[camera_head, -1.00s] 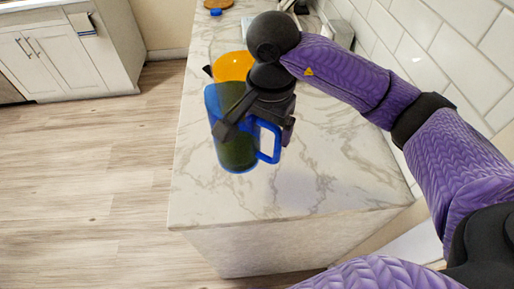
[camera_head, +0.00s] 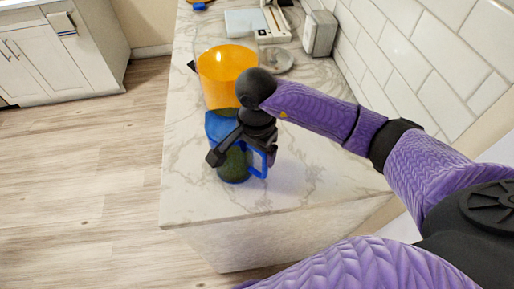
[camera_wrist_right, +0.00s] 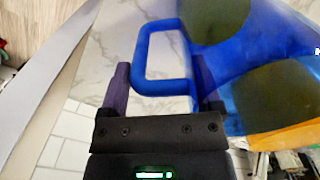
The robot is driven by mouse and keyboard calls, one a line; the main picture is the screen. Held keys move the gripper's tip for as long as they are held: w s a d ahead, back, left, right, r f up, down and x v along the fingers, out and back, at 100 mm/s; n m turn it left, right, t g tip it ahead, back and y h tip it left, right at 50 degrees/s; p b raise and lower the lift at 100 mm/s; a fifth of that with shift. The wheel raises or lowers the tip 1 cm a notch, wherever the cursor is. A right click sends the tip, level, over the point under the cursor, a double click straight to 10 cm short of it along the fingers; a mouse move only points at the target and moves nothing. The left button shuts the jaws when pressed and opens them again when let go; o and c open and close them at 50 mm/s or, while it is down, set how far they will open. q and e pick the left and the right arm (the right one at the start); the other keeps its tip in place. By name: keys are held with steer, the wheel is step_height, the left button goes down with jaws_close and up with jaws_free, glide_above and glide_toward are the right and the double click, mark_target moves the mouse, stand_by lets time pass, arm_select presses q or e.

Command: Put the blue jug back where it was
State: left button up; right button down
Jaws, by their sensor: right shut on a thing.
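The blue jug (camera_head: 219,124) is see-through, with a blue handle and dark green showing in its lower part. It looks upright over the front part of the marble counter; I cannot tell whether its base touches. My right gripper (camera_head: 241,150) is shut on the jug and partly hides it in the head view. In the right wrist view, the jug's handle (camera_wrist_right: 146,62) lies between the two fingers of the right gripper (camera_wrist_right: 162,85), and the jug's body (camera_wrist_right: 238,88) is to the right. My left gripper is not in view.
An orange container (camera_head: 226,68) stands on the counter (camera_head: 190,200) just behind the jug. Farther back are a white appliance (camera_head: 272,22), a grey box (camera_head: 320,33) and a round glass dish (camera_head: 278,62). A tiled wall (camera_head: 440,60) bounds the right side. The counter's front is clear.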

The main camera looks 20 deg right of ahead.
jaws_free()
steer(key=shift+r, duration=0.1)
step_height(320, 180, up, 12)
steer(key=p, duration=0.1)
steer(key=shift+w, duration=0.1)
